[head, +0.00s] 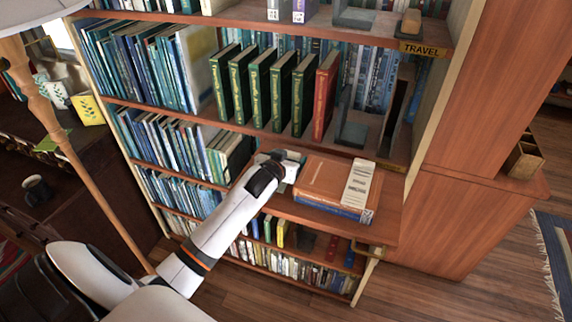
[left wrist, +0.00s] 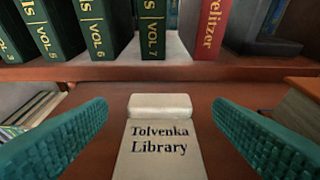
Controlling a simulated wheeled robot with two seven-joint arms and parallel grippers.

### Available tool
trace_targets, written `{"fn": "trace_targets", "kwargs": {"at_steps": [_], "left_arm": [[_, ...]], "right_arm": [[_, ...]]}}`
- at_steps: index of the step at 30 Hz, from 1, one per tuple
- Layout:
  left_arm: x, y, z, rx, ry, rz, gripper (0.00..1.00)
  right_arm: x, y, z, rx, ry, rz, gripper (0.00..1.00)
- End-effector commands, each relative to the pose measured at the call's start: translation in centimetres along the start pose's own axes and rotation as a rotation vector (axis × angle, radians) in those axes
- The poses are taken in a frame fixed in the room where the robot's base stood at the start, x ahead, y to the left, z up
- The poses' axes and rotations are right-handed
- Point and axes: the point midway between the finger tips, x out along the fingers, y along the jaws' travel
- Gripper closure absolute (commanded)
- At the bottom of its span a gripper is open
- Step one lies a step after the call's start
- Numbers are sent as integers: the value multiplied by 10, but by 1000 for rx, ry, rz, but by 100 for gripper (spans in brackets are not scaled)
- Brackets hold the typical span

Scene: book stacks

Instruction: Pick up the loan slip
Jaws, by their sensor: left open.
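A white slip printed "Tolvenka Library" (left wrist: 160,145), which looks like the loan slip, lies on the brown shelf in the left wrist view. Its far end is a paler, thicker-looking band. My left gripper (head: 290,165) is open over the shelf, just left of a book stack. In the left wrist view its teal fingers stand apart on either side of the slip, with gaps between. In the head view the gripper largely hides this slip. My right gripper is not in view.
An orange book (head: 322,180) lies on a blue one on the same shelf, with a pale printed strip (head: 358,184) on top. Green volumes (head: 261,88) and a red book (head: 325,95) stand on the shelf above. A floor lamp pole (head: 62,130) stands left.

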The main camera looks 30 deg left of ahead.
Motion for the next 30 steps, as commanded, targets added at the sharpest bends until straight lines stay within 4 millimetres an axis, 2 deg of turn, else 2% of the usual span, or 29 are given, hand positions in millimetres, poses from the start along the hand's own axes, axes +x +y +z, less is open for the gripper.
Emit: {"fn": "trace_targets", "kwargs": {"at_steps": [3, 10, 11, 19, 26, 30], "left_arm": [[10, 0, 0, 0, 0, 0, 25], [11, 0, 0, 0, 0, 0, 25], [11, 0, 0, 0, 0, 0, 26], [11, 0, 0, 0, 0, 0, 70], [11, 0, 0, 0, 0, 0, 72], [7, 0, 11, 0, -5, 0, 72]], "right_arm": [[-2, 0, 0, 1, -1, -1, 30], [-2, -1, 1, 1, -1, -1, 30], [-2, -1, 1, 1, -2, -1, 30], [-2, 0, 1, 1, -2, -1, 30], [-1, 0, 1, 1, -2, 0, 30], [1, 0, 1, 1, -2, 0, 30]]}}
